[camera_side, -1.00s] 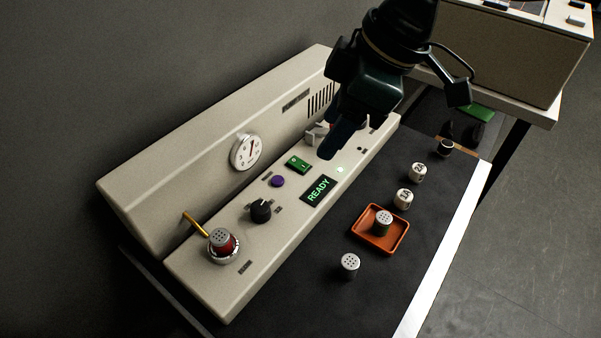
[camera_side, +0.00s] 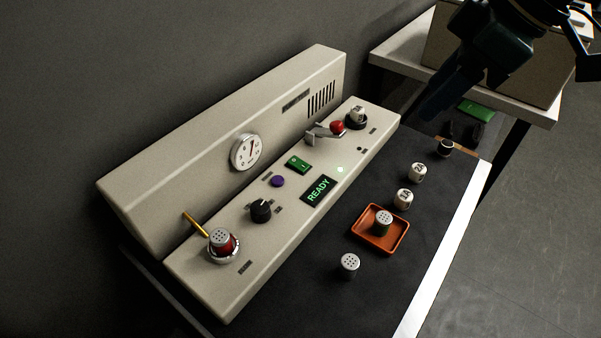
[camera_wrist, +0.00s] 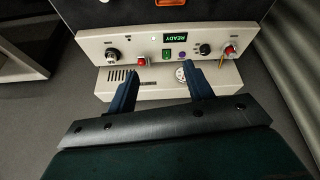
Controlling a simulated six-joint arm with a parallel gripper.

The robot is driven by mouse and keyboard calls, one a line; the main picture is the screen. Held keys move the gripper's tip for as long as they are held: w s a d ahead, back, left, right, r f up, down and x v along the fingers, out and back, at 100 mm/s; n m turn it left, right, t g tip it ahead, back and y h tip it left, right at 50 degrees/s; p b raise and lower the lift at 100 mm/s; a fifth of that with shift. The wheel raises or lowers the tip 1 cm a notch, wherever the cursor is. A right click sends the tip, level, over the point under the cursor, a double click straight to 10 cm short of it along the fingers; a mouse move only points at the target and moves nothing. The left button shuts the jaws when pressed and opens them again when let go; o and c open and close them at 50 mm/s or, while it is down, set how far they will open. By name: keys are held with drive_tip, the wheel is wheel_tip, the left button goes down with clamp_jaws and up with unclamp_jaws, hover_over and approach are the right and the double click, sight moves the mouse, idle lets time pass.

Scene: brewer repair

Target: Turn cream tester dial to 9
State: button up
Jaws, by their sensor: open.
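The cream tester (camera_side: 190,262) is a long cream console with a sloped back, and it also shows in the wrist view (camera_wrist: 152,87). Its black dial (camera_side: 260,211) has a light pointer mark; the numbers around it are too small to read. The dial also shows in the wrist view (camera_wrist: 205,49), right of the green READY display (camera_wrist: 174,38). My gripper (camera_side: 430,108) is at the upper right in the side view, beyond the tester's right end and away from the dial. In the wrist view my gripper's fingers (camera_wrist: 158,76) are apart with nothing between them.
The tester also bears a white gauge (camera_side: 246,151), purple button (camera_side: 278,181), red-knobbed lever (camera_side: 337,127) and red-sided capped piece (camera_side: 222,242) in a ring. An orange tray (camera_side: 364,238) and several small cylinders stand on the dark mat in front. A side table (camera_side: 400,62) stands behind right.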

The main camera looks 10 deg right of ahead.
drive_tip(key=shift+s+d+r, duration=0.15)
drive_tip(key=shift+d, duration=0.5)
drive_tip(key=shift+d, duration=0.1)
drive_tip(key=s+d+r+m+t+h, duration=0.1)
drive_tip(key=s+d+m, duration=0.25)
drive_tip(key=d, duration=0.45)
drive_tip(key=s+d+r+m+t, duration=0.1)
drive_tip(key=s+d+m, duration=0.1)
drive_tip(key=s+d, duration=0.45)
drive_tip(key=s+d+f+m+h, duration=0.2)
drive_tip(key=s+d+f+m, duration=0.3)
drive_tip(key=s+d, duration=0.5)
drive_tip(key=shift+s+d+f+m+t+h, duration=0.15)
drive_tip(key=shift+d+f+m+t+h, duration=0.3)
drive_tip(key=shift+d, duration=0.6)
